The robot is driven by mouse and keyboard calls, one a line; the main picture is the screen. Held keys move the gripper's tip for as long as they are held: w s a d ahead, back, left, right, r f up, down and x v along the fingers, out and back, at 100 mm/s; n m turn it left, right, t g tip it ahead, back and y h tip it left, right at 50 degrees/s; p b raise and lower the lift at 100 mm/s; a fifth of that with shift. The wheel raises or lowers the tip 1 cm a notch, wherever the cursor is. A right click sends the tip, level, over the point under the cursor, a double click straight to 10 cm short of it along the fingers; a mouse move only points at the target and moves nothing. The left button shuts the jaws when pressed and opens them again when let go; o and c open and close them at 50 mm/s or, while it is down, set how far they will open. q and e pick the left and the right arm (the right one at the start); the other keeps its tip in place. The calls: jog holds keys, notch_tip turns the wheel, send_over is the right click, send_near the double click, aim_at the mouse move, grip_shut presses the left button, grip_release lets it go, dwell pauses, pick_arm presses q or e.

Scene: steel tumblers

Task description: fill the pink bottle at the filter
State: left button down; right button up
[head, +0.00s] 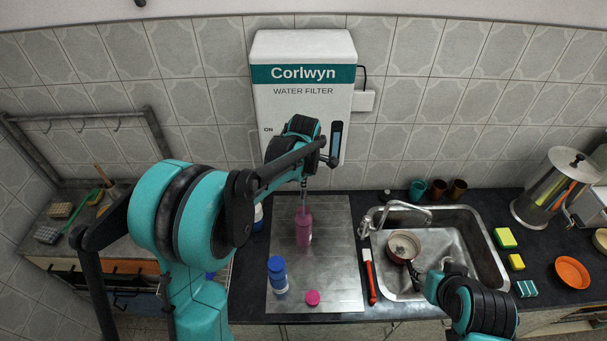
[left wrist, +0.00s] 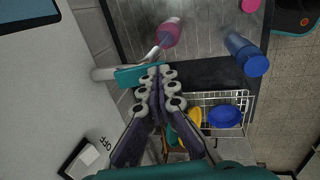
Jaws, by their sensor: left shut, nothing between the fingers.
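The pink bottle (head: 304,228) stands upright on the steel drainboard below the white water filter (head: 303,112). It also shows in the left wrist view (left wrist: 169,33), with its mouth under the tap. A thin pale streak runs from the spout to the bottle mouth, like water. My left gripper (left wrist: 160,76) is shut and empty, its fingertips close to the teal tap lever (left wrist: 138,76); I cannot tell whether they touch. In the head view my left arm hides part of the filter front. A pink cap (head: 312,297) lies near the front.
A blue-capped bottle (head: 278,274) stands left of the pink cap. A red-and-white tool (head: 369,275) lies beside the sink (head: 484,250), which holds a pan (head: 403,246). Several cups stand behind the sink. A drying rack stands at far left.

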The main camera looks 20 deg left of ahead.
dwell(0.4)
pick_arm(q)
jog(key=shift+p+v, duration=0.5)
jog(key=shift+v, duration=0.3)
jog(key=shift+w, duration=0.1)
jog(key=shift+a, duration=0.1)
